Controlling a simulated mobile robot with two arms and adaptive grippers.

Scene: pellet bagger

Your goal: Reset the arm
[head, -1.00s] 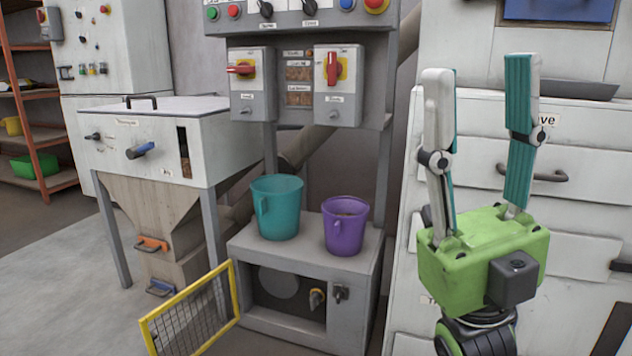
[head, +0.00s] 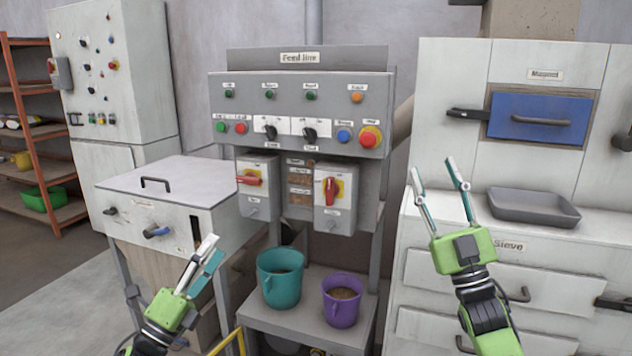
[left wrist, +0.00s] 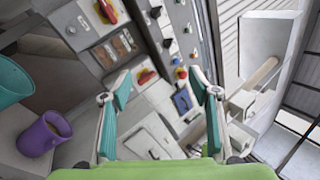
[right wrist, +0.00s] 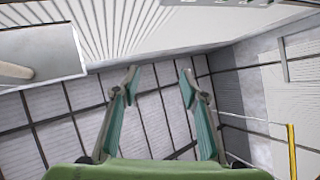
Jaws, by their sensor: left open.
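My left gripper (head: 204,261) is in the lower left of the head view, in front of the white-lidded hopper, with nothing between its fingers. In the left wrist view its fingers (left wrist: 160,92) stand apart and empty. My right gripper (head: 438,172) is raised in front of the white sieve cabinet, below and left of the blue magnet drawer. Its fingers are spread and empty, as the right wrist view (right wrist: 158,80) also shows.
A teal bucket (head: 281,285) and a purple bucket (head: 342,306) with pellets stand on the grey stand under the feed line panel (head: 300,88). A grey tray (head: 534,208) sits on the sieve cabinet (head: 580,248). The hopper (head: 190,177) is left.

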